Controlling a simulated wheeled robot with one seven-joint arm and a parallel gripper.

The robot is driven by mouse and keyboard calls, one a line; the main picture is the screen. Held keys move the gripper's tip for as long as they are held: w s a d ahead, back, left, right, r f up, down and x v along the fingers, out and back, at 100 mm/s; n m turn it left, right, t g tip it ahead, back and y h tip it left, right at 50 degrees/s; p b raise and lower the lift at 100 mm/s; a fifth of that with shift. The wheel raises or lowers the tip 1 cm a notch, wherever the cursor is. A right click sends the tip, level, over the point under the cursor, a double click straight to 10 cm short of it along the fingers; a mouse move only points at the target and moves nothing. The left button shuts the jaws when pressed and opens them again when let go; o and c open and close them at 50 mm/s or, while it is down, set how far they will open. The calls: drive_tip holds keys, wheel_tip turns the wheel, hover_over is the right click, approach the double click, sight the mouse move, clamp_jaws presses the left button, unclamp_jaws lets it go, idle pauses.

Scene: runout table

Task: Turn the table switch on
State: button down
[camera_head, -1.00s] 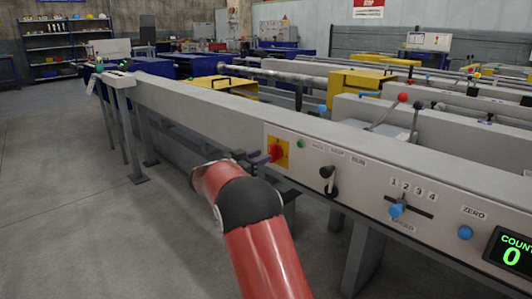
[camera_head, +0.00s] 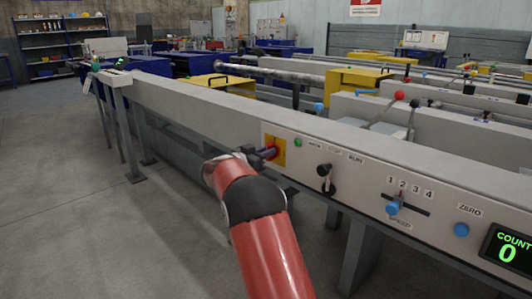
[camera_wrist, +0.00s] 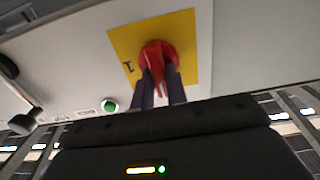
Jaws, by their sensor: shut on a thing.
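The table switch is a red rotary knob (camera_wrist: 157,62) on a yellow plate (camera_wrist: 186,30) on the table's front panel. In the head view the knob (camera_head: 269,152) shows at the left end of the panel, on its yellow plate (camera_head: 279,155). My gripper (camera_wrist: 160,75) is shut on the knob, with one dark finger on each side of its raised grip. A mark like a "1" is on the plate to the left of the knob in the wrist view. My gripper covers part of the knob and plate.
A green button (camera_head: 298,142), a black lever (camera_head: 326,179) by the RUN label, a blue slider knob (camera_head: 393,208), a blue ZERO button (camera_head: 461,230) and a counter (camera_head: 508,251) reading 0 are on the panel. The floor (camera_head: 60,200) at left is clear.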

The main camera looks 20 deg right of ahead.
drive_tip(key=shift+m, duration=0.3)
drive_tip(key=m+b, duration=0.3)
drive_tip(key=m, duration=0.2)
drive_tip(key=m+b, duration=0.3)
drive_tip(key=m, duration=0.3)
drive_tip(key=f+m+b, duration=0.1)
drive_tip(key=m+b, duration=0.2)
drive_tip(key=m, duration=0.3)
drive_tip(key=shift+s+d+b, duration=0.1)
drive_tip(key=shift+s+b, duration=0.25)
drive_tip(key=shift+s, duration=0.05)
drive_tip(key=shift+m, duration=0.3)
drive_tip(key=c, duration=1.4)
unclamp_jaws()
